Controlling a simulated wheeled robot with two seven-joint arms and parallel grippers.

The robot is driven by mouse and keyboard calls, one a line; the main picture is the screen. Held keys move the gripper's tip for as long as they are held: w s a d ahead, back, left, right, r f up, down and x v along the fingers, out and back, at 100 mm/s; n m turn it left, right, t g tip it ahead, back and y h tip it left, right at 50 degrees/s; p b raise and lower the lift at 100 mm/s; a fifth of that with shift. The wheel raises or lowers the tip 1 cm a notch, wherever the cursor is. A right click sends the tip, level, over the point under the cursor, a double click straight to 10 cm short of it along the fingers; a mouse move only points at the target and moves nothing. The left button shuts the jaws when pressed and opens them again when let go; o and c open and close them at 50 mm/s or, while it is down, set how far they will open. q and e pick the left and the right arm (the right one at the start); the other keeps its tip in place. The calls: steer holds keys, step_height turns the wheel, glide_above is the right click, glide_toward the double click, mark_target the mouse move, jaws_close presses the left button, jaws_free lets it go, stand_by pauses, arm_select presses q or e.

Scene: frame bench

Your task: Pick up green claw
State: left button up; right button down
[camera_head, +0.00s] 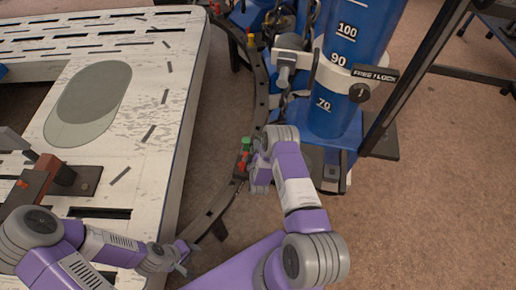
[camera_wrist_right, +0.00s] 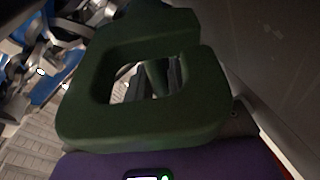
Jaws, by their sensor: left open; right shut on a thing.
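The green claw (camera_wrist_right: 135,125) is dark green and hook-shaped with an open middle. It fills much of the right wrist view, close to the camera. My right gripper (camera_head: 258,178) is shut on it, at the curved dark rail (camera_head: 208,216) in the head view. The fingers show only partly through the claw's opening in the right wrist view. A small green piece (camera_head: 245,142) shows beside this gripper in the head view; I cannot tell whether it is part of the claw. My left gripper (camera_head: 182,258) is open and empty near the front right edge of the white bench.
The white slotted bench (camera_head: 140,150) fills the left side. A blue cylinder (camera_head: 338,105) with number marks stands just beyond my right arm, with dark frame bars (camera_head: 418,75) beside it. A red piece (camera_head: 243,165) is on the rail.

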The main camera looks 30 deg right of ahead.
steer(key=shift+w+a+r+p, duration=0.1)
steer(key=shift+r+p, duration=0.1)
steer(key=shift+r, duration=0.15)
steer(key=shift+w+r+p, duration=0.1)
steer(key=shift+r+p, duration=0.05)
steer(key=shift+r, duration=0.2)
steer(key=shift+s+a+r, duration=0.1)
steer(key=shift+s+a, duration=0.05)
steer(key=shift+s, duration=0.15)
steer(key=p+v, duration=0.1)
steer(key=v, duration=0.1)
steer(key=f+v, duration=0.1)
steer(key=v, duration=0.1)
steer(key=p+v, duration=0.1)
steer(key=v, duration=0.2)
steer(key=shift+s+f+p, duration=0.15)
steer(key=shift+f+p, duration=0.1)
steer(key=shift+p, duration=0.05)
step_height(320, 180, up, 14)
steer(key=p, duration=0.5)
steer(key=shift+s, duration=0.2)
steer(key=shift+f, duration=0.1)
